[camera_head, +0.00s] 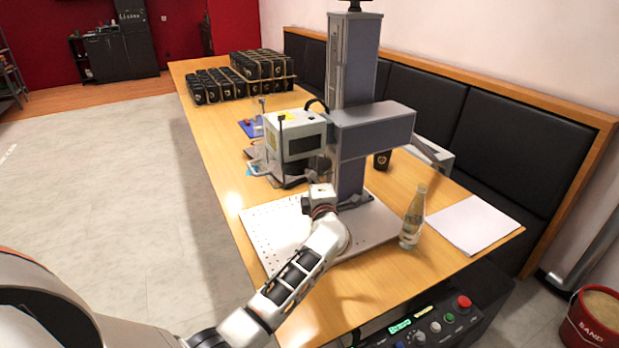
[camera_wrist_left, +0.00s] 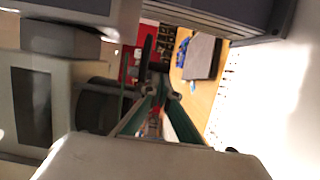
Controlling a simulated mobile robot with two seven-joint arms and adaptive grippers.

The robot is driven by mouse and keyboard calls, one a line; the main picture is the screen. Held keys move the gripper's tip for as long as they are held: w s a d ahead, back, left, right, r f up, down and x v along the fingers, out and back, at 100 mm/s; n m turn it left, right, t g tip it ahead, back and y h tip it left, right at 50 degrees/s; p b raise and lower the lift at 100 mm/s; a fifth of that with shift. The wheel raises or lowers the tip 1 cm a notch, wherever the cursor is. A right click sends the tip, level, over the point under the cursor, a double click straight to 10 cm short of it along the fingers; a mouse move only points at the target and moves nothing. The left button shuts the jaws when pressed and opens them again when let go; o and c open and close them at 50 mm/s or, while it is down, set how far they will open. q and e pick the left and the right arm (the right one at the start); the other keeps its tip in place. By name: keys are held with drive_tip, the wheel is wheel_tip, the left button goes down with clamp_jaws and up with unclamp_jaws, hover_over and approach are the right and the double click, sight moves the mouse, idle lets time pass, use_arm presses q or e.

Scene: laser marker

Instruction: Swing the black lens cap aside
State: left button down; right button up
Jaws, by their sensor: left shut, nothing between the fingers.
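The laser marker's grey head (camera_head: 293,136) hangs from its column over the perforated plate. A dark round part (camera_head: 290,180) shows under the head; I cannot tell the lens from its black cap there. In the left wrist view a black cylindrical part (camera_wrist_left: 100,92) lies just left of the fingers, and a thin dark upright piece (camera_wrist_left: 147,60) shows near the fingertips. My left gripper (camera_wrist_left: 160,82) is shut and empty, close beside this part; whether it touches is unclear. In the head view my left gripper (camera_head: 320,188) is near the column, its fingertips hidden. My right gripper is not in view.
The column (camera_head: 351,110) and side arm (camera_head: 374,130) stand close to my gripper. A glass bottle (camera_head: 412,218) and white paper (camera_head: 474,224) are at the right. The perforated plate (camera_head: 268,232) is bare at its left. Black cups (camera_head: 262,68) stand at the far end.

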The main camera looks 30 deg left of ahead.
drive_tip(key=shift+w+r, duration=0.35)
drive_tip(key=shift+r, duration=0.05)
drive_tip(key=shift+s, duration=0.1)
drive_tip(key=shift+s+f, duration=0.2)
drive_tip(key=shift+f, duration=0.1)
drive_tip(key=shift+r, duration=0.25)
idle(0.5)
